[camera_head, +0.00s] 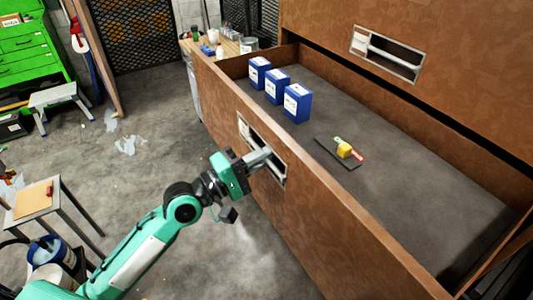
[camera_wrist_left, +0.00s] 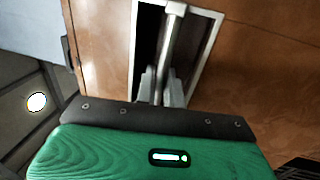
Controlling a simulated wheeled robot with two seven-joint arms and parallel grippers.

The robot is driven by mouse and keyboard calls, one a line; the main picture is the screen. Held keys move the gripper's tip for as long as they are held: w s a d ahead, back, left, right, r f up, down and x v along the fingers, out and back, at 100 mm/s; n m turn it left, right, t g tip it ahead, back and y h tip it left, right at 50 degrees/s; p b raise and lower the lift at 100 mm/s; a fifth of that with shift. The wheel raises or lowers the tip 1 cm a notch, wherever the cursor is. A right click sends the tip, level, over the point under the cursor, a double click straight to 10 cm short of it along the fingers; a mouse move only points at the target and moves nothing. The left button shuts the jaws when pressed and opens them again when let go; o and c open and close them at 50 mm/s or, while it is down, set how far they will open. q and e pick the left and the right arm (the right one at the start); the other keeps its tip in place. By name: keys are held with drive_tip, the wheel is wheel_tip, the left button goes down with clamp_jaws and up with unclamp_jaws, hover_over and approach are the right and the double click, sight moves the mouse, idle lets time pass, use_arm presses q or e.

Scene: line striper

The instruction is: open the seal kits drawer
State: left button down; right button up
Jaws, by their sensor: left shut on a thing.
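The brown drawer (camera_head: 330,233) stands pulled out from the cabinet, its grey inside open to view from above. Its front carries a recessed handle (camera_head: 252,137) in a pale metal frame. My left gripper (camera_head: 263,158) is shut on the bar of this handle. In the left wrist view the fingers (camera_wrist_left: 160,88) close around the metal handle bar (camera_wrist_left: 171,45) within the framed recess. I cannot read the handle's label. My right gripper is in neither view.
Inside the drawer stand blue boxes (camera_head: 297,103) in a row and a dark flat piece with a yellow item (camera_head: 344,150). Another drawer front with a handle (camera_head: 387,53) is above. A stool (camera_head: 55,205), a green tool cabinet (camera_head: 28,50) and a workbench are around. The floor between is mostly clear.

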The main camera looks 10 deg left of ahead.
use_arm(q)
drive_tip(key=shift+s+a+f, duration=0.1)
drive_tip(key=shift+s, duration=0.05)
drive_tip(key=c, duration=1.6)
unclamp_jaws()
drive_tip(key=shift+b+v, duration=3.3)
drive_tip(key=shift+v, duration=3.45)
